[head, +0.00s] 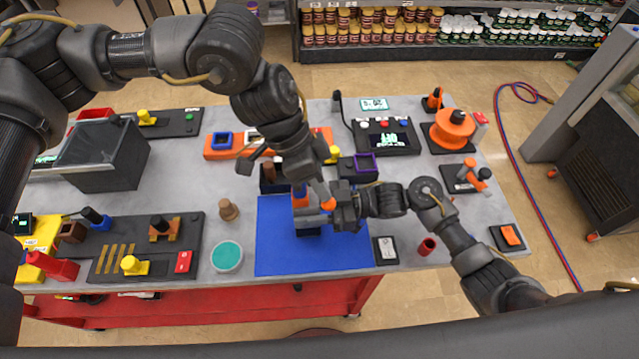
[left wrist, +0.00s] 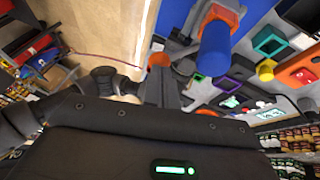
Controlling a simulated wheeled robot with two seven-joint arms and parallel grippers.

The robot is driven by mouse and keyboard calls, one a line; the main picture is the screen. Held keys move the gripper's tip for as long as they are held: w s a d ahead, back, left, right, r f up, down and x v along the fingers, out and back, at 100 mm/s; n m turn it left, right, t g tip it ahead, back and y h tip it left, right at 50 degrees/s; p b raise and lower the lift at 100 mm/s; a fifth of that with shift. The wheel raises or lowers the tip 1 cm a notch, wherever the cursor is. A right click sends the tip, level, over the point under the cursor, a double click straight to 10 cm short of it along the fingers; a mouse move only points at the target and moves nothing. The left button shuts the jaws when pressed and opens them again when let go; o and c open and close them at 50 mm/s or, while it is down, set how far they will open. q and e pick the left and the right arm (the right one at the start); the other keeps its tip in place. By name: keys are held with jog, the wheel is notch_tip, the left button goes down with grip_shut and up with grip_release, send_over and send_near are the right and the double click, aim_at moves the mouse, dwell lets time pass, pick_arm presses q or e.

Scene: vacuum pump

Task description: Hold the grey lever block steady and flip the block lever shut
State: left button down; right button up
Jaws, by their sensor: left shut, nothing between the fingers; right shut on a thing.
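The grey lever block (head: 311,219) stands on the blue mat (head: 270,255) in the head view. Its block lever (head: 300,197) has an orange part and a blue handle and stands up from the block. The blue handle (left wrist: 214,50) shows large in the left wrist view. My right gripper (head: 330,209) is shut on the grey block from the right side. My left gripper (head: 327,202) is shut and empty, its orange tip just right of the lever and close above the block; the tip also shows in the left wrist view (left wrist: 160,61). Contact with the lever cannot be told.
A wooden peg (head: 228,210) and a teal-topped round tin (head: 227,256) are left of the mat. A small dark box (head: 385,250) and a red cup (head: 427,246) are to the right. Coloured square sockets (head: 222,140) and a control box (head: 384,138) lie behind.

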pick_arm(q)
jog(key=v, duration=1.4)
jog(key=shift+w+d, duration=0.35)
jog(key=shift+d, duration=0.05)
jog(key=shift+r, duration=0.1)
pick_arm(e)
jog(key=o, duration=1.2)
jog(key=shift+o, duration=0.2)
